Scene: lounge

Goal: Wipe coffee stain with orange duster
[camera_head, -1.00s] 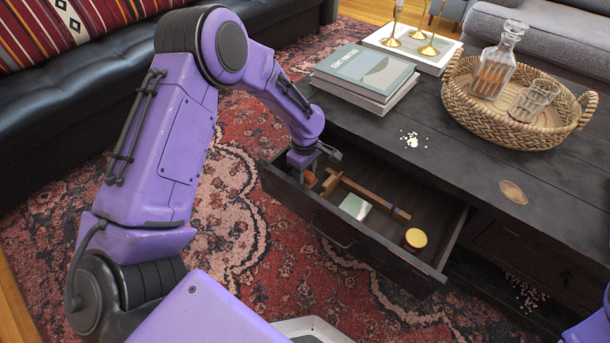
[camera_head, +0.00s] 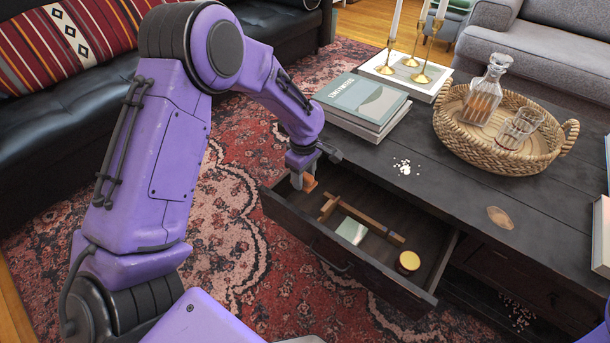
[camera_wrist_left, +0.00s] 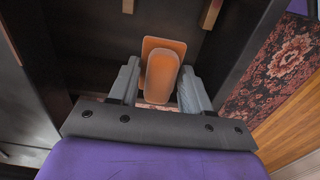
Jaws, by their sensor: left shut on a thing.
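The orange duster (camera_head: 310,183) is between the fingers of my left gripper (camera_head: 302,178), over the back left corner of the open drawer (camera_head: 345,258). In the left wrist view the duster (camera_wrist_left: 163,78) shows its handle between the two fingers of the left gripper (camera_wrist_left: 158,88), with its wider flat part beyond. The coffee stain (camera_head: 500,217) is a brown oval mark on the dark coffee table (camera_head: 455,200), near its front edge, well to the right of the gripper. My right gripper is not in view.
The drawer holds a wooden piece (camera_head: 375,222), a pale green square item (camera_head: 351,231) and a round yellow-lidded jar (camera_head: 408,262). White crumbs (camera_head: 402,166), stacked books (camera_head: 365,103) and a wicker tray (camera_head: 470,137) with decanter and glasses are on the table. An unclear pale object (camera_head: 602,235) shows at right.

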